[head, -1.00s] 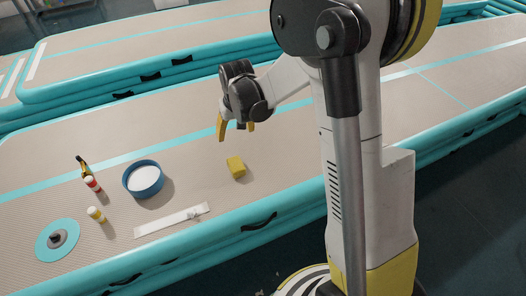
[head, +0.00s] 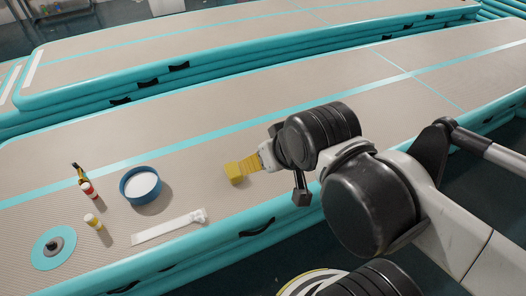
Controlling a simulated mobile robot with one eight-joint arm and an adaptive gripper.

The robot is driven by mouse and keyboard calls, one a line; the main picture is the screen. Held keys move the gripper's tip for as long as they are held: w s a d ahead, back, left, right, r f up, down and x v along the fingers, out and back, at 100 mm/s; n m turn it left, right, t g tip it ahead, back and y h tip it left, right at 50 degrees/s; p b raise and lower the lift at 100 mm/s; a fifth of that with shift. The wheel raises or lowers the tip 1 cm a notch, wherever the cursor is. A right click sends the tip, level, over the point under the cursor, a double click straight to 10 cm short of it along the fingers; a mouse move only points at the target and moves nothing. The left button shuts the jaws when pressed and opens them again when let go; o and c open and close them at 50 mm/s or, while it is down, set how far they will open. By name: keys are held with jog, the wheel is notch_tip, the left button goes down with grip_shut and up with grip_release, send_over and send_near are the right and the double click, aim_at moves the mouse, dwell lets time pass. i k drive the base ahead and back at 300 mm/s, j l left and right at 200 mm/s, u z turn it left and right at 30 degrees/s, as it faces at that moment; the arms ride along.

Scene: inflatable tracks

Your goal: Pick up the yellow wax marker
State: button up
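A small upright cylinder, yellow with a pale part (head: 93,220), stands on the beige mat at the left; it looks like the yellow wax marker. A similar red and pale cylinder (head: 88,189) stands just behind it. My gripper (head: 254,164) is far to the right of the yellow marker, low beside a yellow block (head: 234,172). Its yellow fingers overlap or nearly meet the block's right side in the picture. I cannot tell whether they touch it or how far apart they are, as they are seen from the side.
A blue bowl of white powder (head: 124,190) stands right of the markers. A black and yellow tool (head: 77,169) lies behind them. A white strip (head: 165,228) and a teal disc (head: 40,256) lie near the mat's front teal edge (head: 190,265). The mat beyond is clear.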

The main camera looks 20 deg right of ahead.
aim_at(90, 219)
jog(key=u, duration=1.35)
